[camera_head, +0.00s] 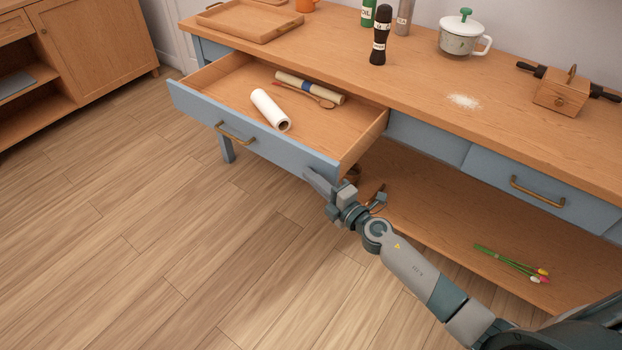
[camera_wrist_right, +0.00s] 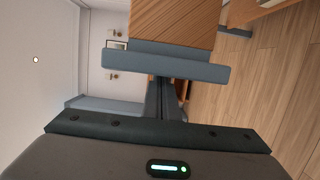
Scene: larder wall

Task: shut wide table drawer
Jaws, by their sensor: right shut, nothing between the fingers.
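The wide table drawer (camera_head: 257,141) is pulled out of the left part of the table, with a blue front and a brass handle (camera_head: 234,134). Inside lie a white paper roll (camera_head: 270,109), a rolled beige item with a blue band (camera_head: 309,87) and a wooden spoon (camera_head: 305,94). My right gripper (camera_head: 318,181) is shut and empty, at the right end of the drawer front. I cannot tell whether it touches. In the right wrist view, a blue panel edge (camera_wrist_right: 165,66) lies just ahead of the fingers (camera_wrist_right: 166,100). My left gripper is not in view.
The table top (camera_head: 420,80) holds a wooden tray (camera_head: 250,22), a dark pepper mill (camera_head: 380,35), a lidded pot (camera_head: 460,36) and a wooden box (camera_head: 562,92). A second drawer (camera_head: 500,180) at right is shut. Tulips (camera_head: 512,262) lie on the lower shelf. The floor at left is clear.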

